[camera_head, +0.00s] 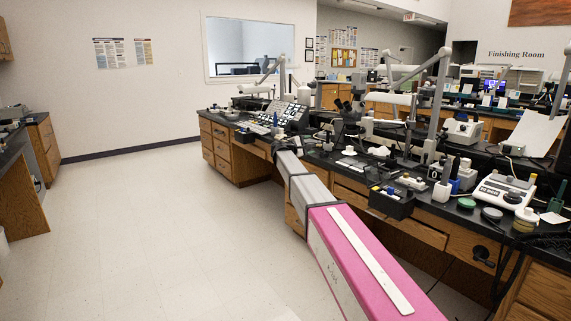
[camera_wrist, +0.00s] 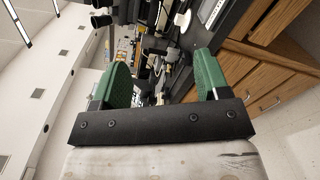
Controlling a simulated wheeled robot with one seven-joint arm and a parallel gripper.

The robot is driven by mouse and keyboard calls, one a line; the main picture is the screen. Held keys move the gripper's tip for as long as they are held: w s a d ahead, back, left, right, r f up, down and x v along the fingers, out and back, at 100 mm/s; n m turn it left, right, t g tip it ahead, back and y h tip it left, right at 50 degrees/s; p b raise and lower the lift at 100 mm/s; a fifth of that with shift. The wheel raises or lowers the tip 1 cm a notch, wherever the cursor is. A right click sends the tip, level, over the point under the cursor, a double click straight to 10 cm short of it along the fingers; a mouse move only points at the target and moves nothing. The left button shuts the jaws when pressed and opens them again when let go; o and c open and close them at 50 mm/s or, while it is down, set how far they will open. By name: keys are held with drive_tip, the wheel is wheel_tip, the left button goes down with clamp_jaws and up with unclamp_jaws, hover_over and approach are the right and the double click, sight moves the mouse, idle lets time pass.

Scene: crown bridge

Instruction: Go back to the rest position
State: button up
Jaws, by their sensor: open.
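My gripper (camera_wrist: 163,78) shows in the wrist view as two green ribbed fingers on a black crossbar. The fingers stand wide apart, and nothing is held between them. Bench equipment shows in the gap, beyond the fingers. The wrist view is rolled to one side, with the ceiling at the left and wooden drawers at the right. In the head view my pink and grey arm reaches from the lower right towards the bench edge. The fingers cannot be made out there.
A long black-topped workbench (camera_head: 340,160) with wooden drawers runs along the right, crowded with instruments. A black box (camera_head: 391,202) stands near its front edge, close to my arm. The pale floor (camera_head: 150,230) at left is clear.

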drive_tip(key=s+d+f+m+g+y, duration=0.3)
drive_tip(key=s+d+f, duration=0.2)
drive_tip(key=s+f, duration=0.8)
drive_tip(key=s+d+f+m+g+y, duration=0.3)
drive_tip(key=s+d+f+y, duration=0.15)
drive_tip(key=s+f, duration=0.75)
drive_tip(key=s+f+m+g+y, duration=0.2)
drive_tip(key=s+f, duration=0.3)
drive_tip(key=s, duration=0.7)
drive_tip(key=s+a+f+m+g+y, duration=0.1)
drive_tip(key=s+f+m+y, duration=0.3)
drive_tip(key=s, duration=0.8)
drive_tip(key=shift+s+a+f+g+y, duration=0.25)
drive_tip(key=shift+s+f+g+y, duration=0.2)
drive_tip(key=shift+f, duration=0.35)
drive_tip(key=shift+w, duration=0.1)
drive_tip(key=shift+c, duration=0.4)
